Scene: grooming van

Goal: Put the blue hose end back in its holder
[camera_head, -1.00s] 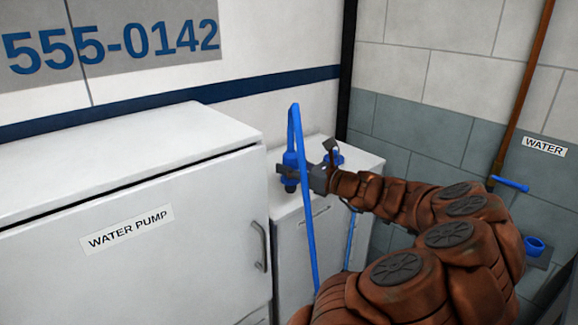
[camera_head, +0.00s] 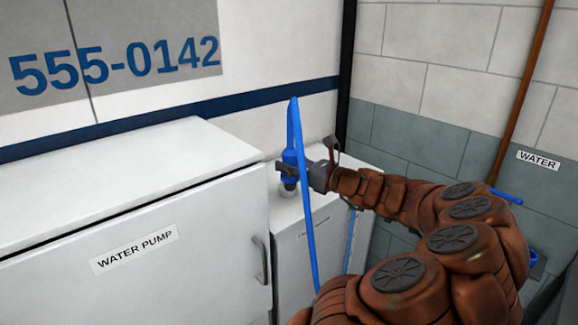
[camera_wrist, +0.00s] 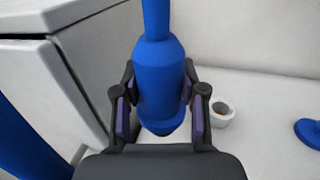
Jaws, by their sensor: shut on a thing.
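The blue hose end (camera_head: 289,158) is upright in my gripper (camera_head: 290,172), and its blue hose loops over the top and hangs down in front. In the wrist view, my gripper (camera_wrist: 160,112) has both fingers pressed on the sides of the blue hose end (camera_wrist: 158,75). A small white ring-shaped cup (camera_wrist: 221,115), seemingly the holder, stands on the white surface to the right of the hose end. In the head view the cup (camera_head: 288,191) shows just under the hose end, partly hidden. The hose end looks raised above the surface, apart from the cup.
A large white cabinet labelled WATER PUMP (camera_head: 133,248) stands left of the smaller white cabinet (camera_head: 345,157). A blue round piece (camera_wrist: 308,132) is at the wrist view's right edge. A brown pipe (camera_head: 525,95) and blue tap handle (camera_head: 507,196) are on the right wall.

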